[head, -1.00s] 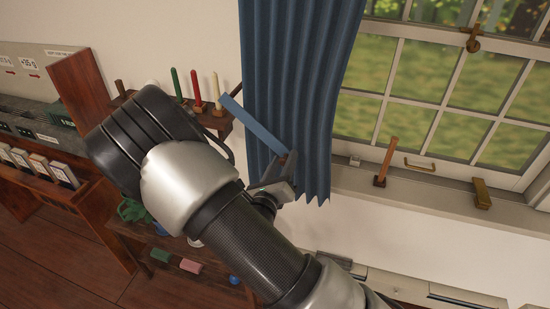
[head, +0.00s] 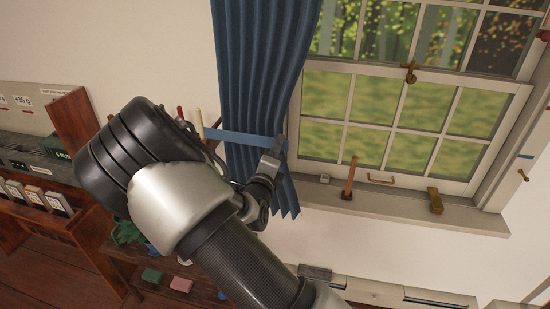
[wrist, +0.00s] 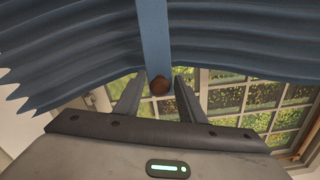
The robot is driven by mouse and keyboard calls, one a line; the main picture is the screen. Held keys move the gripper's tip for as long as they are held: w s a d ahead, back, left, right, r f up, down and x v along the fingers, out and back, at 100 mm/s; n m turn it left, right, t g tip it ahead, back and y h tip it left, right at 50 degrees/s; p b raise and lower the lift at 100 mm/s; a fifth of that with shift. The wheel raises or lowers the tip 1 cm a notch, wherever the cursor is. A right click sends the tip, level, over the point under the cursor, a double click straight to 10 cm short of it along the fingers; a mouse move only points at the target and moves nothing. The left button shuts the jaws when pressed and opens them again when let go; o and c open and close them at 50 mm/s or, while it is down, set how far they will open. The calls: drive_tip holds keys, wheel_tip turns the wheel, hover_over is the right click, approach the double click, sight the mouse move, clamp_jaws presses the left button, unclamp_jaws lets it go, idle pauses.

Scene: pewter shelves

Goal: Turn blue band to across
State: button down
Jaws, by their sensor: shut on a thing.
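The blue band (head: 238,136) lies across the dark blue curtain (head: 262,60) in the head view, nearly level and dipping slightly to the right. Its left end reaches past the curtain's left edge. In the wrist view the band (wrist: 155,36) runs down over the curtain folds (wrist: 235,30) to a round brown knob (wrist: 159,86). My gripper (head: 277,146) is at the band's right end, by the curtain's right edge. In the wrist view my gripper (wrist: 159,92) is shut on the knob, one finger on each side. The fingers partly hide the band's end in the head view.
The window (head: 400,120) is right of the curtain. Its sill (head: 390,206) holds an upright wooden stick (head: 350,178) and a brass block (head: 435,200). Candles (head: 198,122) stand behind my arm at left. A shelf with green and pink blocks (head: 181,284) is below.

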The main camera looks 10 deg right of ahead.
drive_tip(key=shift+r, duration=0.6)
drive_tip(key=shift+w+r, duration=0.1)
drive_tip(key=c, duration=1.5)
unclamp_jaws()
drive_tip(key=shift+a, duration=0.1)
drive_tip(key=shift+s, duration=0.25)
drive_tip(key=b+v, duration=0.1)
drive_tip(key=v, duration=1.6)
